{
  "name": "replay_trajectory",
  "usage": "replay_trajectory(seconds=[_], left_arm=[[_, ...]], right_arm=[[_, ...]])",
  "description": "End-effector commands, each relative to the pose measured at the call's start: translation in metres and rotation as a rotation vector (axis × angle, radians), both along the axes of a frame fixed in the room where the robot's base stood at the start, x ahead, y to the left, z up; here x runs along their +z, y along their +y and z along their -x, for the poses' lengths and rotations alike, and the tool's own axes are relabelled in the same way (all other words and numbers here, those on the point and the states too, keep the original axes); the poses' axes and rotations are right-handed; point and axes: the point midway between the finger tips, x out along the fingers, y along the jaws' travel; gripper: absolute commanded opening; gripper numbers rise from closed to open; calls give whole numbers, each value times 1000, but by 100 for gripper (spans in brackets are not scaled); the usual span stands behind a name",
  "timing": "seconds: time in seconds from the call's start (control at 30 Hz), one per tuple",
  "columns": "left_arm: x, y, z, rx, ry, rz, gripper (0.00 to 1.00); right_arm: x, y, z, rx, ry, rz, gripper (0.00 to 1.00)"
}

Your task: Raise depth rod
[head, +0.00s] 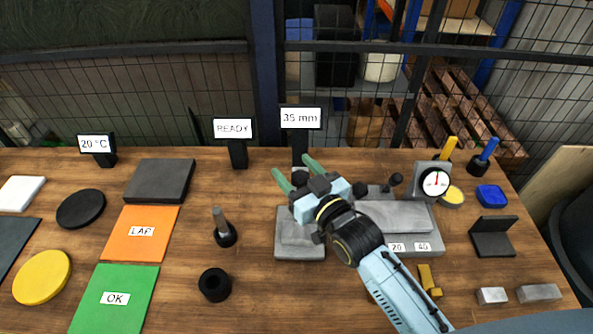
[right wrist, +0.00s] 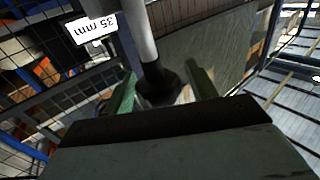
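The depth rod shows in the right wrist view as a pale metal shaft (right wrist: 139,35) ending in a dark collar or knob (right wrist: 156,82). In the head view a dark knob (head: 299,178) shows by the grey stand below the 35 mm sign (head: 300,118); most of the rod is hidden there. My right gripper (head: 292,168) is open, with its green fingers spread. In the right wrist view its fingers (right wrist: 160,88) lie on either side of the dark knob, with gaps visible. Whether either finger touches it is unclear. My left gripper is out of view.
A grey block (head: 299,247) lies under my right gripper. A grey fixture (head: 400,216) with a dial gauge (head: 435,183) stands to the right. A mesh fence is behind.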

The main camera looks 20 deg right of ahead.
Motion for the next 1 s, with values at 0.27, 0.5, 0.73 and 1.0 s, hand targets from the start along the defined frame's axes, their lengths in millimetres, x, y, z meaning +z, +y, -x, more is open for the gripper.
replay_trajectory(seconds=[0.27,0.5,0.73,1.0], left_arm=[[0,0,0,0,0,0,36],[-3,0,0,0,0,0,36],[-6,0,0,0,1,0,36],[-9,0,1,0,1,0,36]], right_arm=[[-2,-1,5,0,5,2,57],[-4,-13,41,1,8,2,57],[-4,-27,87,1,7,2,57],[-2,-38,121,0,4,1,57]])
